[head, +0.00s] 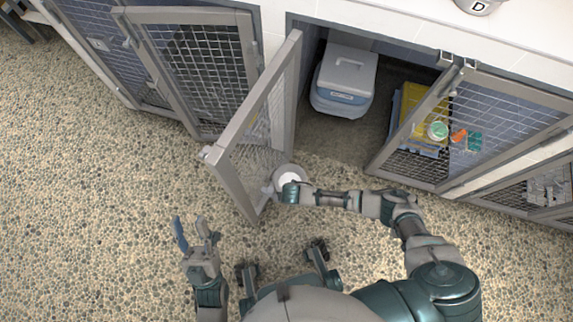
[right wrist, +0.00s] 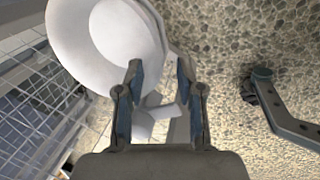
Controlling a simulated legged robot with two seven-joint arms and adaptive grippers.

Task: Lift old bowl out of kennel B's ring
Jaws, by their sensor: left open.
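A white bowl (head: 287,178) sits in a round grey holder low on the inner side of an open mesh kennel door (head: 258,120); I cannot read a kennel letter there. In the right wrist view the pale bowl (right wrist: 115,38) fills the upper left, and a light bracket piece (right wrist: 153,117) shows between my fingers. My right gripper (right wrist: 159,76) is open, its fingertips beside the bowl's near rim; I cannot tell whether they touch. In the head view this gripper (head: 287,192) partly hides the bowl.
The open kennel holds a white-and-blue box (head: 345,80) and a yellow item (head: 412,112) behind another mesh door (head: 480,125). A closed mesh door (head: 200,70) stands left. A metal bowl marked D (head: 478,5) is on the white top. The floor at left (head: 90,220) is clear.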

